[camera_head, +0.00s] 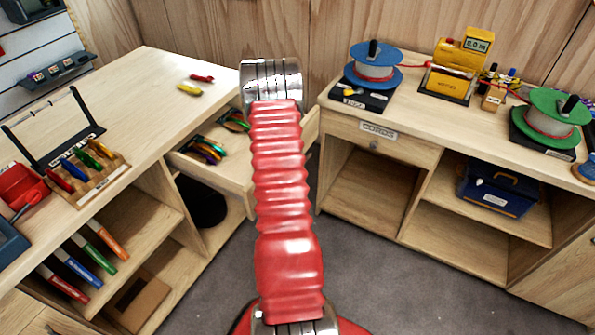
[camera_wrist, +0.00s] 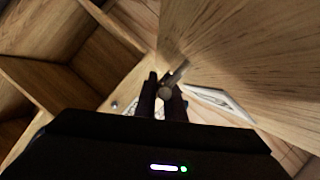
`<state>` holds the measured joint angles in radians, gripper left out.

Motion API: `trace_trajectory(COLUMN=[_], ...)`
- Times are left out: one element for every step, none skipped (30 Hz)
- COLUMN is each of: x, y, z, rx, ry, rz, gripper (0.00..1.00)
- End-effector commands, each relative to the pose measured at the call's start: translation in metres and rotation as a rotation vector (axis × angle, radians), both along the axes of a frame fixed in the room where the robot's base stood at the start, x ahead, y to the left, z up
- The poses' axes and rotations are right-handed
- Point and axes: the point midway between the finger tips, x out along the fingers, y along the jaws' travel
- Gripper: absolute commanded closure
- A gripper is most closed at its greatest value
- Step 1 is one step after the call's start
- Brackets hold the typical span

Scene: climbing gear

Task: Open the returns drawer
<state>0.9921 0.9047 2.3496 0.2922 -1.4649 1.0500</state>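A wooden drawer (camera_head: 236,172) in the left counter stands pulled out in the head view, with colourful carabiners (camera_head: 204,149) inside. Its front is partly hidden behind my red arm. My gripper is hidden in the head view. In the wrist view my gripper (camera_wrist: 163,92) has its dark fingers close together around a small metal handle (camera_wrist: 178,74) on a wooden front. A pale label plate (camera_wrist: 220,101) is beside the handle; its text cannot be read.
The right counter (camera_head: 400,118) carries cord spools and a yellow device (camera_head: 458,62); its own drawer, labelled CORDS (camera_head: 378,131), is shut. The left counter (camera_head: 120,100) holds a carabiner rack (camera_head: 88,170). Grey floor (camera_head: 400,295) lies open between the counters.

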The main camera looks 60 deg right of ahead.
Motion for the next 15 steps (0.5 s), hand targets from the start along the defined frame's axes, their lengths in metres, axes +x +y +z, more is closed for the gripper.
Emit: trace_trajectory(x=[-0.0016,-0.0015,-0.0013,-0.0011,-0.001,-0.0007,-0.0005,-0.0004,-0.0002,-0.0001,-0.0001,-0.0002,-0.0004,-0.0007,-0.0013], y=[0.0017,0.0017,0.0016,0.0016,0.0014,0.0014,0.0013,0.0012,0.0012,0.0012,0.0015,0.0024,0.0034,0.0048,0.0073], z=[-0.0044,-0.0043,-0.0039,-0.0036,-0.0033,-0.0029,-0.0026,-0.0023,-0.0021,-0.0019,-0.0017,-0.0014,-0.001,-0.0006,0.0], rx=[0.011,0.011,0.01,0.009,0.008,0.007,0.006,0.006,0.005,0.005,0.005,0.004,0.004,0.004,0.003], ry=[0.006,0.006,0.005,0.005,0.005,0.004,0.004,0.003,0.003,0.002,0.002,0.002,0.002,0.002,0.003], rz=[-0.001,-0.001,-0.001,-0.001,0.0,0.0,0.001,0.001,0.0,0.001,0.001,0.001,0.001,0.001,0.001], gripper=[0.88,0.86,0.83,0.83,0.83,0.83,0.83,0.83,0.83,0.83,0.83,0.83,0.83,0.83,0.83])
